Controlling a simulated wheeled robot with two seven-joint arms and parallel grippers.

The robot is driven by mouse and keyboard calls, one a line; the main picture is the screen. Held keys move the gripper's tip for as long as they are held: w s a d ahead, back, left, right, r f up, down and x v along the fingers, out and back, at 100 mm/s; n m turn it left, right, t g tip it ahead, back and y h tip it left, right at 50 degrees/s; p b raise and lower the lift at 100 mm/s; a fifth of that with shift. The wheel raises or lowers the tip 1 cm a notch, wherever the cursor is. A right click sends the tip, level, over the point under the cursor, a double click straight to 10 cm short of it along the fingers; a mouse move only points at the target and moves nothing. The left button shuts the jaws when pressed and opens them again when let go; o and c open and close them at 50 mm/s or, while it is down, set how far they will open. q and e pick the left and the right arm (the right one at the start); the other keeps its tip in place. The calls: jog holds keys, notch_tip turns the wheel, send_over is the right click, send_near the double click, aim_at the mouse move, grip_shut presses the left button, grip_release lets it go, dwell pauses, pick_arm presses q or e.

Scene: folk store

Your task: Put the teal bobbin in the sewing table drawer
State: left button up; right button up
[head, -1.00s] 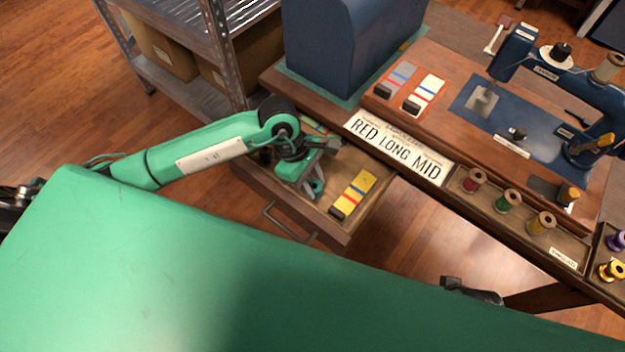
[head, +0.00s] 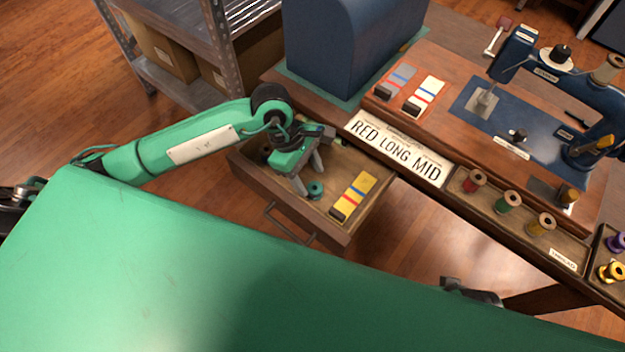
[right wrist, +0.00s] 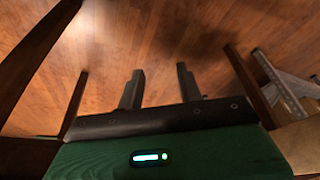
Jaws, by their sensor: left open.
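The teal bobbin (head: 315,189) rests inside the open sewing table drawer (head: 345,225), beside a yellow card. My left gripper (head: 309,179) is open just above and to the left of the bobbin, apart from it as far as I can see. My left arm hides part of the drawer's back left. My right gripper (right wrist: 159,86) has its two fingers apart and nothing between them, over wooden floor. Part of it shows low in the head view (head: 470,291).
The yellow card with red and blue bands (head: 354,197) lies in the drawer. The sewing table carries a sign (head: 399,146), a blue sewing machine (head: 590,110) and a thread tray (head: 563,262) with several spools. A metal shelf (head: 222,60) stands behind the drawer.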

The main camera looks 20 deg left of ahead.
pick_arm(q)
jog(key=v, duration=0.8)
jog(key=shift+a+r, duration=0.2)
jog(key=shift+r, duration=0.2)
pick_arm(e)
jog(key=shift+f, duration=0.4)
pick_arm(q)
jog(key=shift+f, duration=0.1)
pick_arm(e)
jog(key=shift+s+a, duration=0.1)
jog(key=shift+s, duration=0.05)
